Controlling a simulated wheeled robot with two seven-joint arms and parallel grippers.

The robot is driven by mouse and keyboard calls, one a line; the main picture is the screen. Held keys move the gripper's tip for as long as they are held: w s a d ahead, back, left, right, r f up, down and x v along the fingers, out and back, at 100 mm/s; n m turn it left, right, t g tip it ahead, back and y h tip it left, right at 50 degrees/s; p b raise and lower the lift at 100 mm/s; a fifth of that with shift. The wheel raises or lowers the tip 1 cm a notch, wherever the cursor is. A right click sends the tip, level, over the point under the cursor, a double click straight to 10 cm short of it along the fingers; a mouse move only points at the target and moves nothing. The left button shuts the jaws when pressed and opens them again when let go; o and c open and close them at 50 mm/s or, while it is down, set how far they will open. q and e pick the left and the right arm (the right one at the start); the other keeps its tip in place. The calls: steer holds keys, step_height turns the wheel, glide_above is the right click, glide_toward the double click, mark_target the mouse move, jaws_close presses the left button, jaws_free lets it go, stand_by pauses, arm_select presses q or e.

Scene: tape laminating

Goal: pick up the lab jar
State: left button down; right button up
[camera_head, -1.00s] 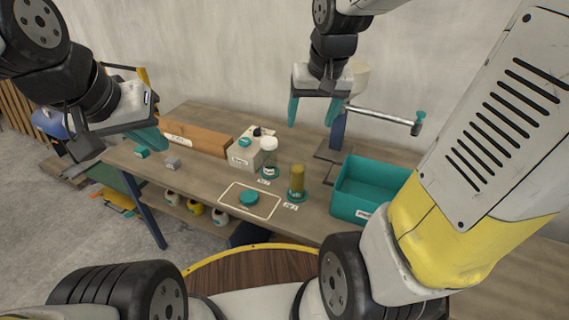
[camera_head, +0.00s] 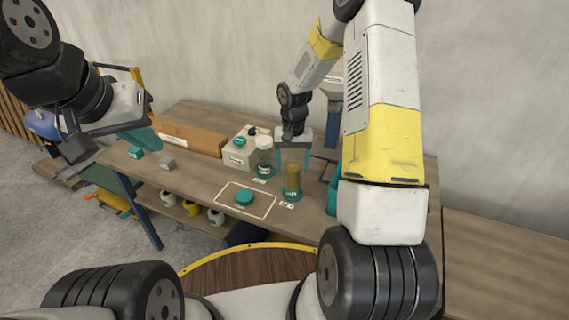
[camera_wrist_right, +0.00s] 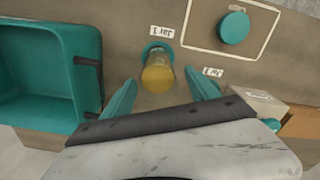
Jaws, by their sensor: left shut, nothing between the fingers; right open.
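The lab jar with yellow-brown contents (camera_head: 292,178) stands upright on the bench in a teal base. In the right wrist view the jar (camera_wrist_right: 158,76) lies between my right gripper's teal fingers, near their tips. My right gripper (camera_head: 292,164) is open, pointing down over the jar; I cannot tell whether a finger touches it. Another jar, with a white top (camera_head: 264,142), stands just behind and to the left, partly hidden. My left gripper (camera_head: 148,137) is shut and empty above the bench's left end.
A teal disc (camera_head: 244,198) lies inside a pale outlined rectangle in front. A teal bin (camera_wrist_right: 45,75) stands beside the jar, mostly hidden by my right arm in the head view. A white box (camera_head: 240,156) and wooden block (camera_head: 190,138) stand behind. Small blocks sit left.

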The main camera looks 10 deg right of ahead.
mark_target(293, 178)
steer(key=f, duration=0.6)
steer(key=shift+s+f, duration=0.2)
steer(key=shift+c, duration=0.2)
jaws_close()
steer(key=shift+r, duration=0.1)
